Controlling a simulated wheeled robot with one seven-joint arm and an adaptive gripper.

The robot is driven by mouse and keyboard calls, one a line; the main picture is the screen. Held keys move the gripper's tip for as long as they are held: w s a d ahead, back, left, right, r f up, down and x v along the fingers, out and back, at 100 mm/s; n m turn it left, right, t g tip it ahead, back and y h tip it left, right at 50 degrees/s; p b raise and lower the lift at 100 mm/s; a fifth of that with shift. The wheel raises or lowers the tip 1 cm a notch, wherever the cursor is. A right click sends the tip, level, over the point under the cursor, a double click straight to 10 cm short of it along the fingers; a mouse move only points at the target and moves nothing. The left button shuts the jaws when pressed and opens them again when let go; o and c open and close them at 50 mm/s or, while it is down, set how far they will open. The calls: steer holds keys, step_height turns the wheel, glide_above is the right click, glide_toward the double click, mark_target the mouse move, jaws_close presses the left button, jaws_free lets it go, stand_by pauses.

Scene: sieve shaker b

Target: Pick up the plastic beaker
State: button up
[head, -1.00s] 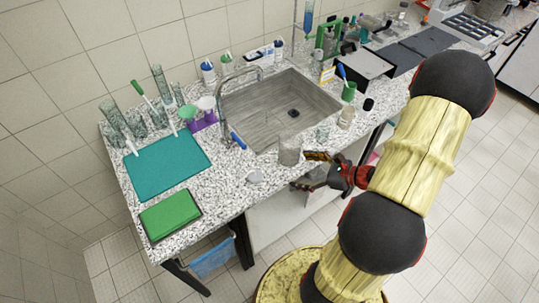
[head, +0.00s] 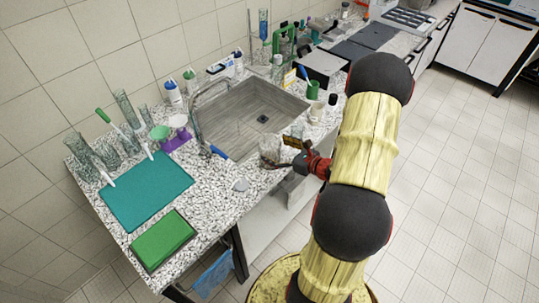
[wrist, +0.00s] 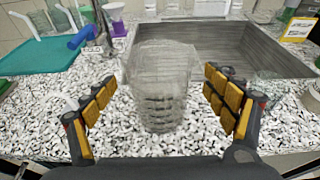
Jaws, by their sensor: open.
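The plastic beaker (wrist: 160,90) is clear, with ridged bands low on its side, and stands upright on the speckled counter in front of the sink. In the head view the beaker (head: 268,150) is at the counter's front edge. My gripper (wrist: 160,100) is open, with one yellow-padded finger on each side of the beaker. Gaps show between both fingers and the beaker wall, so it looks apart from them. In the head view my gripper (head: 290,152) is at the beaker's right side, and its fingertips partly overlap it.
The sink (head: 250,115) lies just behind the beaker. A green cup (head: 312,90) and small bottles stand to the right.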

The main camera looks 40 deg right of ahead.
mark_target(262, 144)
steer(key=x, duration=0.3)
steer(key=shift+w+a+f, duration=0.1)
steer(key=shift+w+f, duration=0.05)
steer(key=shift+w, duration=0.1)
steer(key=shift+c, duration=1)
steer(key=c, duration=1.1)
